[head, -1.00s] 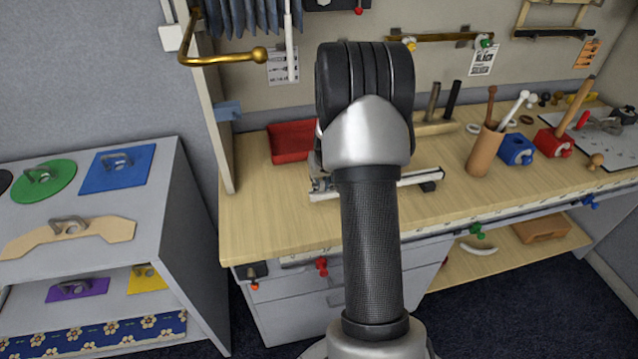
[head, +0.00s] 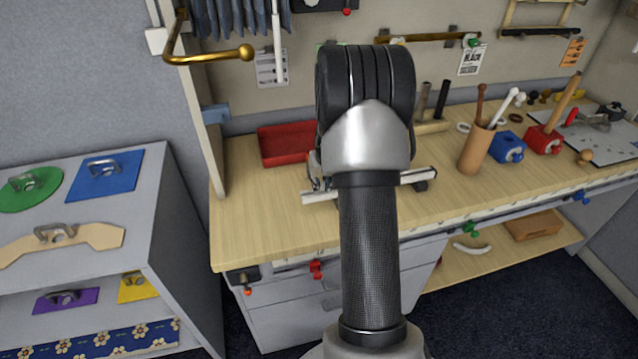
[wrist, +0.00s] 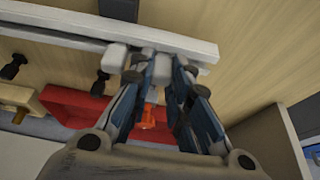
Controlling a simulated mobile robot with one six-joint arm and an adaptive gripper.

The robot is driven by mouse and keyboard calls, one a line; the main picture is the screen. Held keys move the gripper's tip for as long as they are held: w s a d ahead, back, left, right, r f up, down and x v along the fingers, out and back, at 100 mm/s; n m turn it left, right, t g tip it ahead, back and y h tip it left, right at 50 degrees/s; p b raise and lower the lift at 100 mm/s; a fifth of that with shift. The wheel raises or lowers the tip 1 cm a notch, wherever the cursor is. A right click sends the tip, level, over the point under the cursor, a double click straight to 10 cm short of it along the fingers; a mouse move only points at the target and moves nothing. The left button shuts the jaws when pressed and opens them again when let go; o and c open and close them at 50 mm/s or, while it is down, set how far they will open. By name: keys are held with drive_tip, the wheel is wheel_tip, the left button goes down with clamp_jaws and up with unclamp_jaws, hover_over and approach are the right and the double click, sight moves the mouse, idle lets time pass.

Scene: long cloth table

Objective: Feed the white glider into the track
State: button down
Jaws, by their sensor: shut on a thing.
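The track (wrist: 60,22) is a pale straight rail across the top of the wrist view. Its pale bar also shows on the workbench in the head view (head: 415,177), partly behind my arm. In the head view my arm hides the glider and most of the gripper.
A red tray (head: 264,158) lies on the workbench behind the track. A brown cup (head: 475,152), a blue block (head: 509,147) and a red block (head: 544,140) stand to the right. Bare wood lies in front of the track.

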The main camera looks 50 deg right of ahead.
drive_tip(key=shift+s+d, duration=0.25)
drive_tip(key=shift+d, duration=0.1)
drive_tip(key=c, duration=1.4)
unclamp_jaws()
drive_tip(key=v, duration=1.2)
